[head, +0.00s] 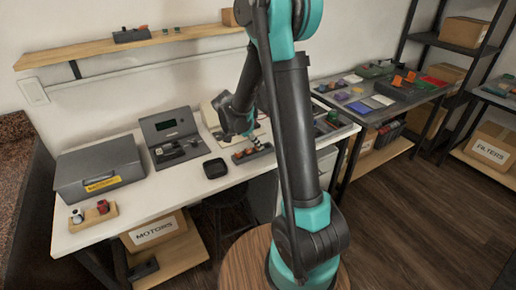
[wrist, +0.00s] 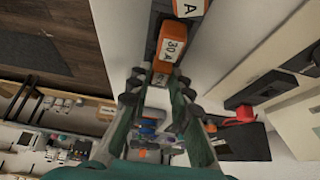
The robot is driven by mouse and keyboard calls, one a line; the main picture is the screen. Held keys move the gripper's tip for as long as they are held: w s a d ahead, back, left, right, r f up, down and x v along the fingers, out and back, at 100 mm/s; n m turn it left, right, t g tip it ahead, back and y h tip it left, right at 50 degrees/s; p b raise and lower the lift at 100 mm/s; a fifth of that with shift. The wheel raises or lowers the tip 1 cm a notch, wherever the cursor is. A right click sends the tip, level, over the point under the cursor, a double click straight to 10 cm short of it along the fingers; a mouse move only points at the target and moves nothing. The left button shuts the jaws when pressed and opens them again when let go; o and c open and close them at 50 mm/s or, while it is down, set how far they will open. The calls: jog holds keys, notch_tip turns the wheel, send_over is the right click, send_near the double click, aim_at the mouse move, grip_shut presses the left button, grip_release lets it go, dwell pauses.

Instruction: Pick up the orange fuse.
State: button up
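In the wrist view, an orange fuse (wrist: 173,42) with a white "30 A" label lies just beyond my fingertips. My gripper (wrist: 163,77) has its two fingers parted, with the tips at the near end of this fuse. I cannot tell whether they touch or clamp it. A second white label with an "A" (wrist: 189,7) shows at the top edge, mostly cut off. In the head view, my gripper (head: 246,134) is low over the white workbench, just above a small dark tray (head: 243,157) holding small orange and dark parts.
On the white workbench (head: 225,177) stand a grey case (head: 100,168), a grey instrument (head: 168,137), a black dish (head: 215,168) and a wooden holder (head: 93,217). A wooden shelf (head: 130,46) is on the wall above. A second table with coloured parts stands at the right.

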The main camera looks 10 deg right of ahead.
grip_shut()
notch_tip(320, 180, up, 20)
dwell(0.6)
